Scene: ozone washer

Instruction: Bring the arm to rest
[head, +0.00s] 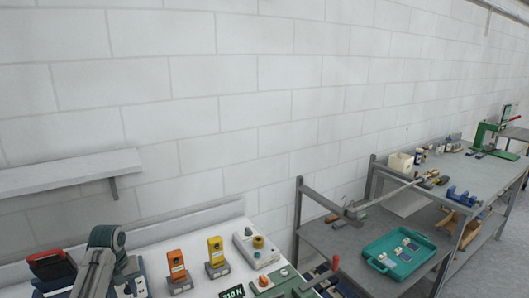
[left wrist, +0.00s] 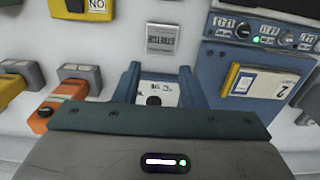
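My left arm shows at the bottom left of the head view, bent at a rounded grey-green joint; its gripper cannot be made out there. In the left wrist view my left gripper (left wrist: 158,80) has its two blue fingers apart. A pale panel with small dark print and a dark round spot shows between and beyond the fingers; I cannot tell how far off it is. No object is seen held. My right arm and gripper are not in view.
A wall shelf (head: 70,172) is above left. A teal tray (head: 399,254) sits on a further bench.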

